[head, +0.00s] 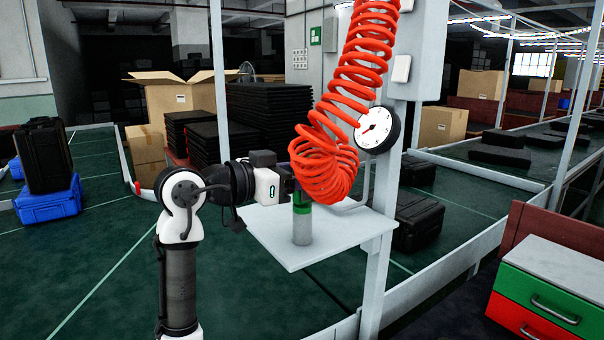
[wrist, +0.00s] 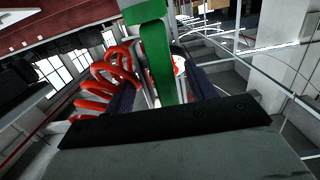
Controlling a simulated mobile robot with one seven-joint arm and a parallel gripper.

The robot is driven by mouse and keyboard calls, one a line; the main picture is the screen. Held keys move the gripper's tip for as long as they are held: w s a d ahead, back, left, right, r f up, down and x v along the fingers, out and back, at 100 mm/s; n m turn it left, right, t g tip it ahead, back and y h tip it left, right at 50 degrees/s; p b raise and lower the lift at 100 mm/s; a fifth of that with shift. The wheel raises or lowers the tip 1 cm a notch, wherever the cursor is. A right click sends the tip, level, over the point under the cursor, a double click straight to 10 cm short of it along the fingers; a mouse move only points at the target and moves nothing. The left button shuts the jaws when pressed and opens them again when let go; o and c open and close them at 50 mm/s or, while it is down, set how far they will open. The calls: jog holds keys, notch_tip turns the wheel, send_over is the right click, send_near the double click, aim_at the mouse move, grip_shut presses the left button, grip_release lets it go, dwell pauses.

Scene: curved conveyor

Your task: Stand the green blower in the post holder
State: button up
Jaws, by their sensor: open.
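The green blower (head: 302,208) is upright at the grey cylindrical post holder (head: 303,230), which stands on a white shelf (head: 270,245). Its green lower part meets the top of the holder; how deep it sits cannot be told. The red coiled hose hides its upper part. My gripper (head: 288,180) reaches in from the left at the blower's upper part, partly hidden by the hose. In the wrist view the green blower (wrist: 158,55) is between the fingers of my open gripper (wrist: 163,92).
The red coiled hose (head: 325,165) hangs from above, close to my gripper. A white post with a round gauge (head: 376,130) stands just right of the shelf. Black cases (head: 416,220) lie on the green conveyor behind. A drawer unit (head: 545,285) is at the lower right.

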jog(key=b+v, duration=0.3)
jog(key=v, duration=1)
jog(key=shift+s+a, duration=0.15)
jog(key=shift+a, duration=0.25)
